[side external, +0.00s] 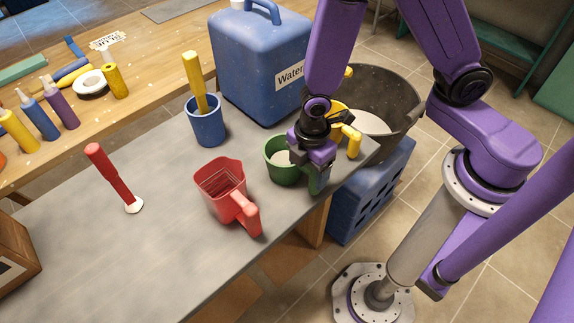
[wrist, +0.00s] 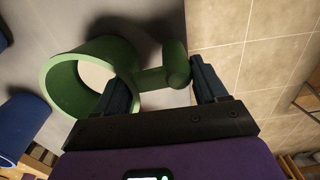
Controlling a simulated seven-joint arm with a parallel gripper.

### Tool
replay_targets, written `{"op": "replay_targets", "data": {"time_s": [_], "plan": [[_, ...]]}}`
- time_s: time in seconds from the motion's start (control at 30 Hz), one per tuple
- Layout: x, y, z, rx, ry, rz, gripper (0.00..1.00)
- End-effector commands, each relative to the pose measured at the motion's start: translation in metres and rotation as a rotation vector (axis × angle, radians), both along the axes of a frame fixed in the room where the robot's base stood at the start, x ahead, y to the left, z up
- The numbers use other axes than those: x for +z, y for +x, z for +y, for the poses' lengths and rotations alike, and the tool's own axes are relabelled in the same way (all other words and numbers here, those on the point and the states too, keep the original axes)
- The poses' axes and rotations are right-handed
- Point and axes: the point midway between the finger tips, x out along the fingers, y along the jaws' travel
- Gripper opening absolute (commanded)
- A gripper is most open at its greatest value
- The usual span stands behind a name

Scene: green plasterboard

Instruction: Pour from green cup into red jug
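The green cup (side external: 281,168) stands upright on the grey tabletop near its right edge, with pale contents showing inside. In the wrist view the cup (wrist: 62,82) is at the left, and its handle (wrist: 177,63) reaches in between my fingers. My gripper (side external: 315,178) is at the cup's right side and hides part of it. In the wrist view my gripper (wrist: 165,82) has its fingers spread on either side of the handle, with a gap to the left finger. The red jug (side external: 222,188) stands upright to the left of the cup, its handle towards the front right.
A blue cup (side external: 207,127) with a yellow-handled tool and a blue water container (side external: 262,65) stand behind. A dark bin (side external: 385,95) is beyond the right edge. The front tabletop is clear.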

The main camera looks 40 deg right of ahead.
Motion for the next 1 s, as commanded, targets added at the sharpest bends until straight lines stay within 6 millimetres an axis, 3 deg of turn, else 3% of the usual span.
{"op": "replay_targets", "data": {"time_s": [0.03, 0.07, 0.53, 0.57, 0.8, 1.0], "plan": [[0.000, 0.000, 0.000, 0.001, 0.000, 0.000, 0.38], [0.000, 0.000, 0.000, 0.001, 0.000, 0.000, 0.28], [0.005, 0.000, 0.000, 0.001, 0.000, 0.000, 0.28], [0.006, 0.000, 0.000, 0.001, 0.000, 0.000, 0.21], [0.031, 0.001, 0.001, 0.002, 0.004, -0.004, 0.20], [0.058, -0.019, -0.011, 0.004, 0.004, -0.003, 0.20]]}}
